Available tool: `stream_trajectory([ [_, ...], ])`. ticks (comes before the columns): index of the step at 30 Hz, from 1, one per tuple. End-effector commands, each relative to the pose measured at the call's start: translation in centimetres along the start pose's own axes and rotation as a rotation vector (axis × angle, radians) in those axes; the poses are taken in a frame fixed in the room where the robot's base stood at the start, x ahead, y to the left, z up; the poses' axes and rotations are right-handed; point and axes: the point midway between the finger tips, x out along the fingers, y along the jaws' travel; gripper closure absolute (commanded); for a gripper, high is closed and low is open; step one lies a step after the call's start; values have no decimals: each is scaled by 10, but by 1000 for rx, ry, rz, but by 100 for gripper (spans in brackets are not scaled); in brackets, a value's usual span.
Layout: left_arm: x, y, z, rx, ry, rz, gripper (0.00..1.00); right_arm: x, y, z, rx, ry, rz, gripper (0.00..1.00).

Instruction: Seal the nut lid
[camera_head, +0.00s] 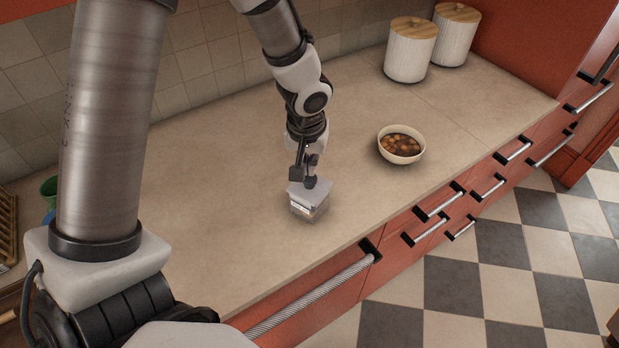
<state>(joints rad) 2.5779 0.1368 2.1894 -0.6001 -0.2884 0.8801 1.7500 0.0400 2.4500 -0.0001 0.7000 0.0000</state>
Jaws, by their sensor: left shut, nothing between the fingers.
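A small square see-through container (309,210) stands on the counter near its front edge. A pale grey lid (298,189) lies on its top, and I cannot tell from here if it is pressed fully down. My left gripper (311,182) points down at the lid from above. Its fingers are shut with nothing between them, and the tips are at or just above the lid's top. They hide part of the lid. My right gripper is not in view.
A white bowl of brown nut-like pieces (401,144) stands right of the container. Two white ribbed canisters with wooden lids (411,50) (454,34) stand at the back right. A green item (49,187) is at the far left. The counter (222,160) left of the container is clear.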

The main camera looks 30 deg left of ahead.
Motion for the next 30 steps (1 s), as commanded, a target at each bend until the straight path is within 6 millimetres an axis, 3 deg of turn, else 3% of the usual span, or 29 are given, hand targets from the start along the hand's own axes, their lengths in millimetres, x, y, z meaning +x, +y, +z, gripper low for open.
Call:
stream_trajectory([
  [30,8,0,1,0,0,0,100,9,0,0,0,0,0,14],
])
